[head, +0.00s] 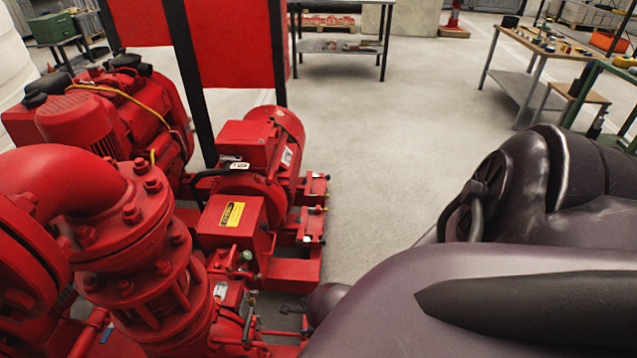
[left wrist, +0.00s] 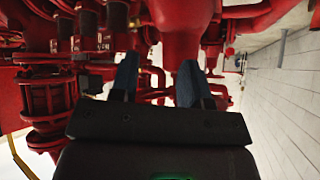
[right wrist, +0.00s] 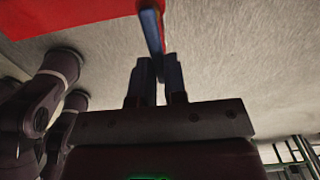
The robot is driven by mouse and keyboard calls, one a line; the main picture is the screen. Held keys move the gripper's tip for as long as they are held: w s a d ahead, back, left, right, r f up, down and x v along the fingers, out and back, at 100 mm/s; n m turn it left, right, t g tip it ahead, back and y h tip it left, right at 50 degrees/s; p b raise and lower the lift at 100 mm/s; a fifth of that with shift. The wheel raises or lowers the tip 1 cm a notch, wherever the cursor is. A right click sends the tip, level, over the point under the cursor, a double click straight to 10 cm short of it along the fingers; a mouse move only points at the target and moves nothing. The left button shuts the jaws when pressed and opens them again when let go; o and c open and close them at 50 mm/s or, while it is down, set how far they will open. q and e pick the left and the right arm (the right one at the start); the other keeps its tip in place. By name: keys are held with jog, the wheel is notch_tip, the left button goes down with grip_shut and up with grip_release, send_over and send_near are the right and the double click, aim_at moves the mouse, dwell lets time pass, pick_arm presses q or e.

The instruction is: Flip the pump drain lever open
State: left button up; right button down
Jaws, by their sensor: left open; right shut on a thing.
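In the right wrist view my right gripper (right wrist: 158,82) is shut on a thin flat bar, which I take for the pump drain lever (right wrist: 152,32). The bar runs from between the blue fingertips to the top edge, with a bluish face and a reddish edge. Its far end and pivot are out of view. In the left wrist view my left gripper (left wrist: 158,80) is open and empty, its fingers wide apart before red pipework. In the head view the red pump (head: 150,240) stands at the left. Neither gripper shows clearly there, and I cannot make out the lever.
A red motor (head: 262,150) sits on the red base frame behind the pump. My right arm fills the lower right of the head view. The concrete floor (head: 390,110) is clear in the middle. A workbench (head: 535,50) with tools stands at the back right.

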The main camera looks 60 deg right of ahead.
pick_arm(q)
jog(key=shift+r, duration=0.15)
pick_arm(e)
jog(key=shift+s+a+m, duration=0.15)
jog(key=shift+a+m, duration=0.05)
jog(key=shift+m, duration=0.1)
jog(key=c, duration=1.2)
grip_release()
jog(key=shift+o, duration=0.2)
pick_arm(q)
jog(key=shift+w, duration=0.1)
pick_arm(e)
jog(key=shift+d, duration=0.1)
jog(key=shift+r, duration=0.15)
pick_arm(q)
notch_tip(320, 180, up, 6)
jog(key=t+p, duration=0.1)
jog(key=p, duration=0.6)
jog(key=shift+w+d+r+n, duration=0.15)
jog(key=shift+w+d+n, duration=0.05)
jog(key=shift+n, duration=0.1)
pick_arm(e)
notch_tip(320, 180, up, 10)
jog(key=shift+r, duration=0.2)
pick_arm(q)
jog(key=shift+w+a+r, duration=0.1)
jog(key=shift+w+r, duration=0.05)
jog(key=shift+w, duration=0.05)
